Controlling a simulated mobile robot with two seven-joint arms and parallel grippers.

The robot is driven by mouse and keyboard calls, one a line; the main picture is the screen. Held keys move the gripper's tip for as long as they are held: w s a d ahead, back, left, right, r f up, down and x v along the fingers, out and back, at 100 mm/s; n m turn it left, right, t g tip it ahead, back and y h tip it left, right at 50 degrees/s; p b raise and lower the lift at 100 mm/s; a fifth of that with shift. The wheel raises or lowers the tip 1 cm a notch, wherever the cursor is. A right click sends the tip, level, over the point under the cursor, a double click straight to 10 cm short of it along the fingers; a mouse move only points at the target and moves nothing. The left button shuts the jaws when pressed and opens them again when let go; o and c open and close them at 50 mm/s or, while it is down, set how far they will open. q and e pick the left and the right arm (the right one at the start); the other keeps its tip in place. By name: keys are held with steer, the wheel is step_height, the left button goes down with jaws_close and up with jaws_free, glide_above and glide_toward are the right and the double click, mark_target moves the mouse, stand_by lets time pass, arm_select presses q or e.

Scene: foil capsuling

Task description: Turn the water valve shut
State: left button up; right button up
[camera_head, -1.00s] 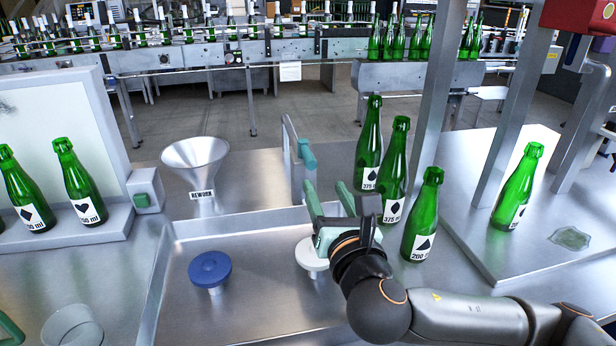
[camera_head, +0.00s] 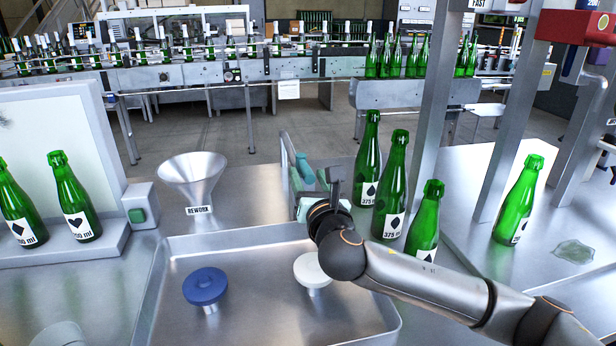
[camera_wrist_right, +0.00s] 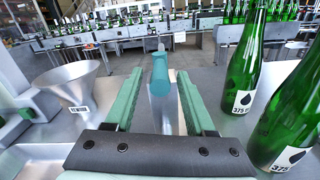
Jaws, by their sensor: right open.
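A teal lever handle (camera_head: 305,168) stands beside a metal plate behind the tray; it is likely the water valve, though no label shows. In the right wrist view the handle (camera_wrist_right: 160,74) stands upright between my fingers, with gaps on both sides. My right gripper (camera_head: 312,180) is open around or just in front of it; contact cannot be told. A blue round knob (camera_head: 205,286) and a white round knob (camera_head: 312,268) stand in the metal tray below. The right wrist view shows the green fingers of my right gripper (camera_wrist_right: 160,85) apart. My left gripper is out of view.
Green bottles (camera_head: 391,185) stand close to the right of my right gripper. A metal funnel (camera_head: 193,178) labelled REWORK is to the left. The tray (camera_head: 270,240) is open in front. More bottles stand on a left stand and a far conveyor (camera_head: 200,72).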

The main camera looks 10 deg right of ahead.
steer(key=shift+w, duration=0.4)
jaws_close()
stand_by(1.3)
